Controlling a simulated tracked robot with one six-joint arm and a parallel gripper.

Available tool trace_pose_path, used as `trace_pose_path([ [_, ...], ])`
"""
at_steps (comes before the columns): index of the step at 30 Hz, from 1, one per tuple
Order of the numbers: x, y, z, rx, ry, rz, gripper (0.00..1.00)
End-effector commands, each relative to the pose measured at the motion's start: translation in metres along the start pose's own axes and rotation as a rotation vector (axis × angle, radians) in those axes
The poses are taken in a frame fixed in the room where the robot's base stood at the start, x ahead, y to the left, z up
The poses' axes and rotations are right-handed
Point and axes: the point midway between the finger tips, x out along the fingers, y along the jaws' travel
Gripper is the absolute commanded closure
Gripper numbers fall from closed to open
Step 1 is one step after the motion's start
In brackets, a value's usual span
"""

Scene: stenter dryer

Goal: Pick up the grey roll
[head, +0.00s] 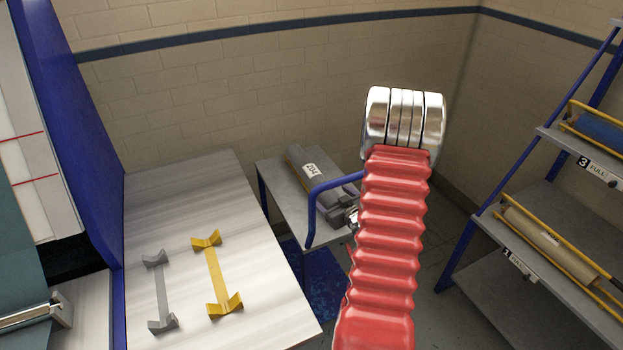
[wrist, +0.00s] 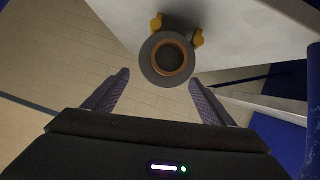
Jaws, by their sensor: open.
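The grey roll (head: 308,165) lies on a small grey table, with a white label on its upper side and yellow showing along its left edge. Its nearer end is partly hidden by a blue rail and my red arm. In the wrist view a grey roll (wrist: 147,62) shows end-on, with a hollow, brown-lined core and yellow supports beside it. My gripper (wrist: 160,92) is open. Its two dark fingers point towards the roll, one on each side of its end in the picture. I see no contact. The gripper is not clearly visible in the head view.
A pale table (head: 190,300) at left bears an empty grey cradle (head: 160,290) and an empty yellow cradle (head: 215,275). A blue-framed rack (head: 505,210) at right holds a beige roll (head: 545,243) and a blue roll (head: 600,130). A blue rail (head: 311,215) stands by the small table (head: 275,180).

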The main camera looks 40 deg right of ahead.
Motion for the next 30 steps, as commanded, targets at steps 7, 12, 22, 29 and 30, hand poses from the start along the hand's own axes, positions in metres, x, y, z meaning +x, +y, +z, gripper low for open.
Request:
trace_pose_path([
  [7, 0.004, 0.000, 0.000, 0.001, 0.000, 0.001, 0.23],
  [12, 0.005, 0.000, 0.000, 0.001, 0.000, 0.001, 0.23],
  [22, 0.041, -0.004, 0.001, 0.001, 0.000, 0.001, 0.23],
  [29, 0.056, -0.004, 0.000, 0.001, -0.001, 0.001, 0.23],
  [30, 0.056, -0.004, 0.000, 0.001, -0.001, 0.001, 0.23],
])
